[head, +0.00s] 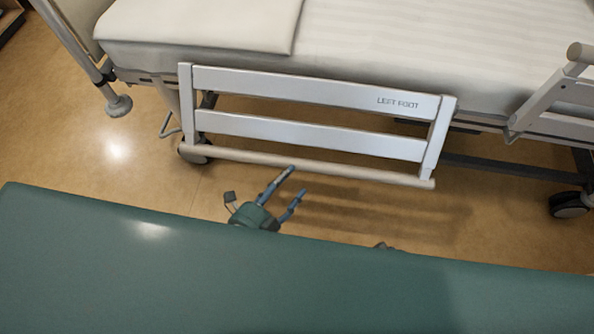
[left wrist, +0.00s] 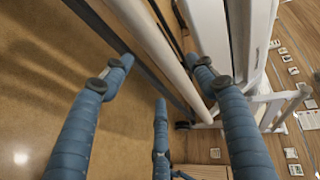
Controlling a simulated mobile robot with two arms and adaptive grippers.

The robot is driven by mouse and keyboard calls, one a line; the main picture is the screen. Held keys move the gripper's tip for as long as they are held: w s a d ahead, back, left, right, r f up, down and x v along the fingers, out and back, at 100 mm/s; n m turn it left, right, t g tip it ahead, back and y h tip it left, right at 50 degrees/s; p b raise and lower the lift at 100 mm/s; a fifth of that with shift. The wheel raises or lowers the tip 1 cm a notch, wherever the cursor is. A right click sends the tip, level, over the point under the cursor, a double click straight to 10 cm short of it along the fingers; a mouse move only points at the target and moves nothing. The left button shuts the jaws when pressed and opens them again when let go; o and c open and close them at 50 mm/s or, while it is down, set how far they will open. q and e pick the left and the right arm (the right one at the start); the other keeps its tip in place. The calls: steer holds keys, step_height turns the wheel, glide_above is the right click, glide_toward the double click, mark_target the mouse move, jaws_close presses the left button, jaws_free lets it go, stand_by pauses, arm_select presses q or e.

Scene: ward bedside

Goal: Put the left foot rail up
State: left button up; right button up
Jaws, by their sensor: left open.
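The left foot rail (head: 300,122) is a white two-slat panel marked LEFT FOOT in the head view. It hangs along the near side of the bed, with a beige round bar (head: 340,170) along its bottom edge. My left gripper (head: 297,180) is open and empty, its blue fingers close to the bar, left of its middle. In the left wrist view, the bar (left wrist: 155,45) runs between the fingers of the open gripper (left wrist: 163,72), and the white rail (left wrist: 210,30) is behind it. I cannot tell whether a finger touches the bar. My right gripper's fingers do not show.
The bed's mattress (head: 420,40) lies behind the rail. Another white rail (head: 560,95) is at the right, and a bed post with a round foot (head: 118,106) is at the left. Bed wheels (head: 570,204) stand on the brown floor (head: 60,150). Clear floor lies below the bar.

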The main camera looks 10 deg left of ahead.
arm_select(q)
steer(key=v, duration=0.4)
steer(key=shift+s, duration=0.1)
